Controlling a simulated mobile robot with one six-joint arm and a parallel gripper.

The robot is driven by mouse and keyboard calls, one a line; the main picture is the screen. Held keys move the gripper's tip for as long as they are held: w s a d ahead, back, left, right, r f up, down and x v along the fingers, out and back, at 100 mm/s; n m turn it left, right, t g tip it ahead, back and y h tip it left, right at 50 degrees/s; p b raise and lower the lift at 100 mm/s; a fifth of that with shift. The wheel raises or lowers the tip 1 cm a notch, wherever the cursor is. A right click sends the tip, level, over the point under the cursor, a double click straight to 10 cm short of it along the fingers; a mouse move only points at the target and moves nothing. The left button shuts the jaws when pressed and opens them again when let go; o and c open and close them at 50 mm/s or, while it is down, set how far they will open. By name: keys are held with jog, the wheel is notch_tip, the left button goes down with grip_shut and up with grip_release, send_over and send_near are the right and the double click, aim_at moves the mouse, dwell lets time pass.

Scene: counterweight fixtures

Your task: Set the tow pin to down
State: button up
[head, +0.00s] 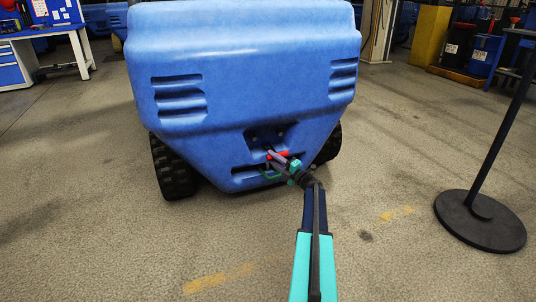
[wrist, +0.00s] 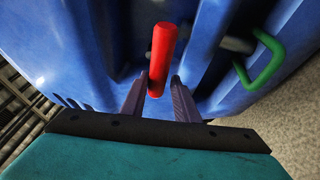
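The tow pin has a red handle (head: 276,155) in the recess of a blue counterweight (head: 255,90). In the wrist view the red bar (wrist: 161,55) runs between the two dark fingers of my gripper (wrist: 158,82), its lower end near the fingertips. Narrow gaps show on both sides of the bar, so my gripper is open around it. In the head view my gripper (head: 281,159) reaches to the handle from the front right and partly hides it. The pin's shaft cannot be made out.
A green handle (head: 271,175) sits just below the red one; it also shows in the wrist view (wrist: 266,60). A dark post on a round base (head: 480,220) stands at the right. A blue workbench (head: 40,45) is at the far left. The floor in front is clear.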

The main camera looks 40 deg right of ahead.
jog(key=s+f+p, duration=0.1)
jog(key=s+p, duration=0.1)
jog(key=s, duration=0.6)
jog(key=shift+s+f, duration=0.2)
jog(key=shift+s, duration=0.2)
jog(key=shift+p, duration=0.3)
